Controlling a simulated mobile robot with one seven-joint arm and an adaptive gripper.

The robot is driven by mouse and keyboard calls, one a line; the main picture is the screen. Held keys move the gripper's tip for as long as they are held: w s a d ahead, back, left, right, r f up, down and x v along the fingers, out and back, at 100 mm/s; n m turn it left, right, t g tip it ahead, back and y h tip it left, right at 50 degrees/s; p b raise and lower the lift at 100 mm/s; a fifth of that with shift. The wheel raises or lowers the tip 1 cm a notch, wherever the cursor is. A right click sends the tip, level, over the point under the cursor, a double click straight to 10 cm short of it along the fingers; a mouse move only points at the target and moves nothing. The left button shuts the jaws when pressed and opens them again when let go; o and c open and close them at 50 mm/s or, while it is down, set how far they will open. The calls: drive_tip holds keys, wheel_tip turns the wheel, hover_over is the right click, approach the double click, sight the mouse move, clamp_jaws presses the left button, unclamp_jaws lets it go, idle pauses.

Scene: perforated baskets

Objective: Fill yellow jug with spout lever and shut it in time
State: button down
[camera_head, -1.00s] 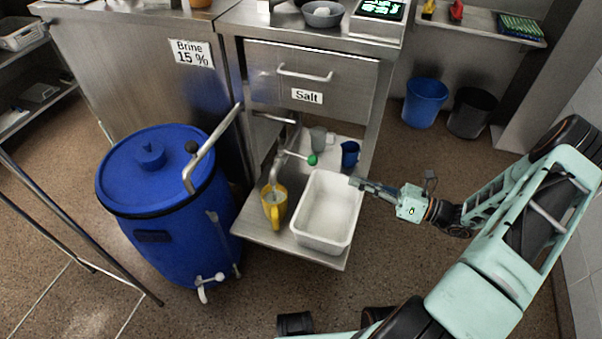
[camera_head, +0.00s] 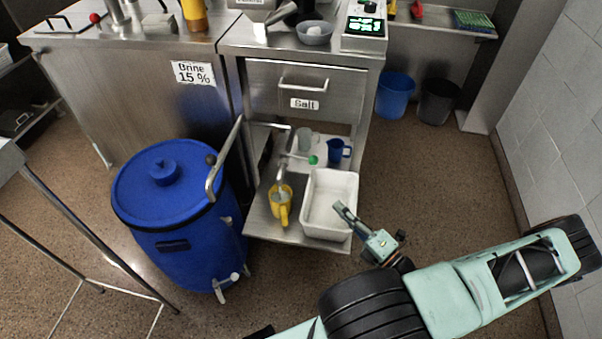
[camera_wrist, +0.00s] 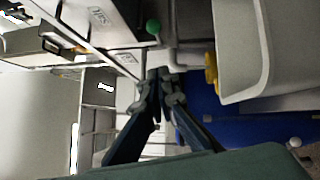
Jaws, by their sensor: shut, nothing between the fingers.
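The yellow jug (camera_head: 281,208) stands upright on the low steel shelf, under the metal spout (camera_head: 282,174). The spout's lever ends in a green knob (camera_head: 313,160), to the right of and behind the jug. Whether liquid is flowing, and the level in the jug, I cannot tell. My gripper (camera_head: 339,206) is shut and empty over the right side of the white tub, apart from the knob and jug. In the wrist view the shut fingertips (camera_wrist: 161,72) show below the green knob (camera_wrist: 153,26); part of the yellow jug (camera_wrist: 211,70) shows to their right.
The white tub (camera_head: 330,233) stands right of the jug. A blue cup (camera_head: 336,151) and a grey cup (camera_head: 304,141) stand behind. The blue barrel (camera_head: 185,235) is on the left. The Salt drawer (camera_head: 304,88) overhangs the shelf. Floor to the right is open.

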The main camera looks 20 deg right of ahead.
drive_tip(key=b, duration=0.1)
approach(300, 157)
drive_tip(key=shift+w, duration=1.1)
drive_tip(key=shift+a+m, duration=0.1)
drive_tip(key=shift+m, duration=0.2)
drive_tip(key=shift+w+d+r, duration=0.15)
drive_tip(key=shift+w+d, duration=0.75)
drive_tip(key=shift+d, duration=0.05)
drive_tip(key=shift+h, duration=0.3)
